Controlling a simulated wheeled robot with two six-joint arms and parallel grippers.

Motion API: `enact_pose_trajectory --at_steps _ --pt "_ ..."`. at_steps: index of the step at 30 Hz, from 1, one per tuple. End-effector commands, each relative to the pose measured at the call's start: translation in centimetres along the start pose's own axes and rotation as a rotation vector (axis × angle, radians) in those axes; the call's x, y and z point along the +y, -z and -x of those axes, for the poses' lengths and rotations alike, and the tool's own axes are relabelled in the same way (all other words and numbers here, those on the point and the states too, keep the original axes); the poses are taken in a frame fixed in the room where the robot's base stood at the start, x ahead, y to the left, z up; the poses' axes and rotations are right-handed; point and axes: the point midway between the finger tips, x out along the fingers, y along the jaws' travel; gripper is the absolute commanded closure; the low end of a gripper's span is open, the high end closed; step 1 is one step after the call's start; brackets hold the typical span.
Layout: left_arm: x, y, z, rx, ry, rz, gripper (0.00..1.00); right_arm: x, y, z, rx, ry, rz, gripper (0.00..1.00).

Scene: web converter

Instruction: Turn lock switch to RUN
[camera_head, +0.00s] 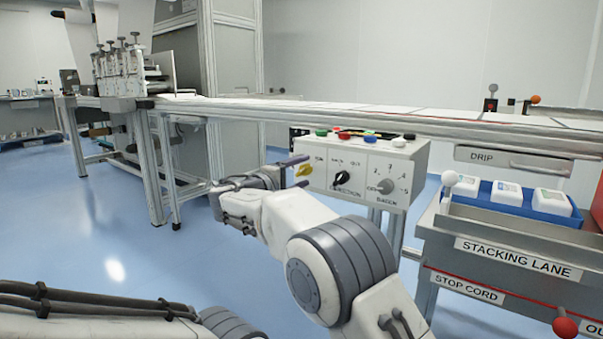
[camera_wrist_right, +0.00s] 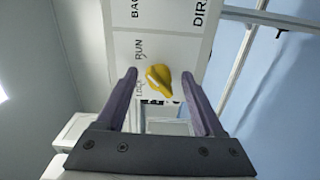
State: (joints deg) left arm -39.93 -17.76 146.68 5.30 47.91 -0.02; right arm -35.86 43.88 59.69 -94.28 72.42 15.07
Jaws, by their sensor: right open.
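The yellow lock switch (camera_head: 304,171) is a knob on the left end of the white control box (camera_head: 400,160). In the right wrist view the yellow knob (camera_wrist_right: 158,80) lies between the two purple-grey fingers, with LOCK and RUN printed beside it. I cannot tell for sure which label it points to. My right gripper (camera_head: 306,170) is open at the knob, one finger above and one below in the head view; it also shows in the right wrist view (camera_wrist_right: 159,76). Gaps show between knob and fingers. My left gripper is out of view.
Right of the yellow switch are a black direction knob (camera_head: 342,178) and a grey numbered dial (camera_head: 386,186). Coloured buttons line the box top. The conveyor (camera_head: 350,112) runs behind. A blue tray (camera_head: 480,189) and a red stop-cord knob (camera_head: 565,327) are at right.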

Motion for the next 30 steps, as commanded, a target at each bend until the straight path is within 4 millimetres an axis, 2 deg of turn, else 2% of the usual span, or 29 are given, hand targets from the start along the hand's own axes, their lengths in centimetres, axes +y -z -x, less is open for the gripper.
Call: enact_pose_trajectory --at_steps 9,15,20,30 --pt "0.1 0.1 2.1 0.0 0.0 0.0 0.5 0.3 0.2 6.1 0.006 0.001 0.003 0.3" --pt "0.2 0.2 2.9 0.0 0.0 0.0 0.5 0.1 0.1 9.0 0.004 0.001 0.002 0.3" --pt "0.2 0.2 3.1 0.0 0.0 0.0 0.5 0.0 0.1 10.0 0.003 0.002 0.0 0.3" --pt "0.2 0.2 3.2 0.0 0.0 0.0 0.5 0.0 -0.1 10.0 0.001 0.013 0.003 0.3"
